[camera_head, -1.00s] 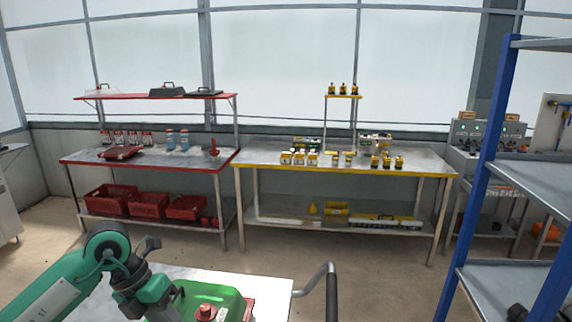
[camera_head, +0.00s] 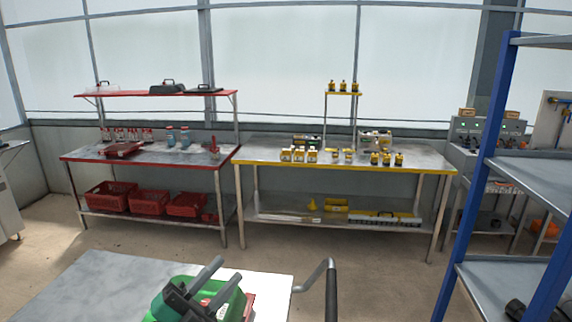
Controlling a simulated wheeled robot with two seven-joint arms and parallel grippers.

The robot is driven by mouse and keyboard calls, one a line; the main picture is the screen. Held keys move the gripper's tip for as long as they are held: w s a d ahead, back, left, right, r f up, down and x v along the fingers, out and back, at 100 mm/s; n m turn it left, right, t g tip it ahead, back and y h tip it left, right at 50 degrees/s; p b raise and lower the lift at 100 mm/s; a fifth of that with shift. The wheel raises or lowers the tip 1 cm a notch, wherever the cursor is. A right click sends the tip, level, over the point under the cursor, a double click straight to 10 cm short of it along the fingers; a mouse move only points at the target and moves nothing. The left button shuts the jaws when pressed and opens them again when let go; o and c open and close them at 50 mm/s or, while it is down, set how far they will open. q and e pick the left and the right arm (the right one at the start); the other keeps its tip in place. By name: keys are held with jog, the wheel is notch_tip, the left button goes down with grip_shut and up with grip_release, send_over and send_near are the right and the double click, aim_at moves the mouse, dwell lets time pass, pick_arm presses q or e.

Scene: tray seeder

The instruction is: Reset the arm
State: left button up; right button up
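My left gripper (camera_head: 229,271) is at the bottom of the head view, its two dark grey fingers pointing up and to the right. The fingers are apart, with no object seen held between them. The gripper is in front of a green object (camera_head: 235,304) on the metal-topped cart (camera_head: 90,287) and hides part of it. Whether they touch cannot be told. A red edge shows at the green object's right side. The rest of my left arm is out of view, and my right gripper is not seen.
The cart's bent handle (camera_head: 330,285) rises at its right. A blue-framed shelf (camera_head: 478,190) stands close on the right. Behind are a red-edged bench (camera_head: 80,156) and a yellow-edged bench (camera_head: 270,162) with bottles and boxes. Floor is clear between cart and benches.

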pick_arm(q)
jog(key=s+a+f+n+y, duration=0.1)
jog(key=a+f+n+y, duration=0.5)
jog(key=f+n+y, duration=0.35)
jog(key=s+a+f+n+y, duration=0.1)
jog(key=a+f+n+y, duration=0.5)
jog(key=f+n+y, duration=0.35)
jog(key=s+f+n+g+h, duration=0.1)
jog(key=s+f+n+g, duration=0.1)
jog(key=s+f+g, duration=1.35)
jog(key=s+f+t, duration=0.1)
jog(key=s+f, duration=0.2)
jog(key=f, duration=1.2)
jog(key=s+f+t, duration=0.1)
jog(key=s+f, duration=0.1)
jog(key=f, duration=1.3)
jog(key=s+a+f+g, duration=0.1)
jog(key=s+a+f, duration=0.2)
jog(key=s+f, duration=1.7)
jog(key=shift+f, duration=0.45)
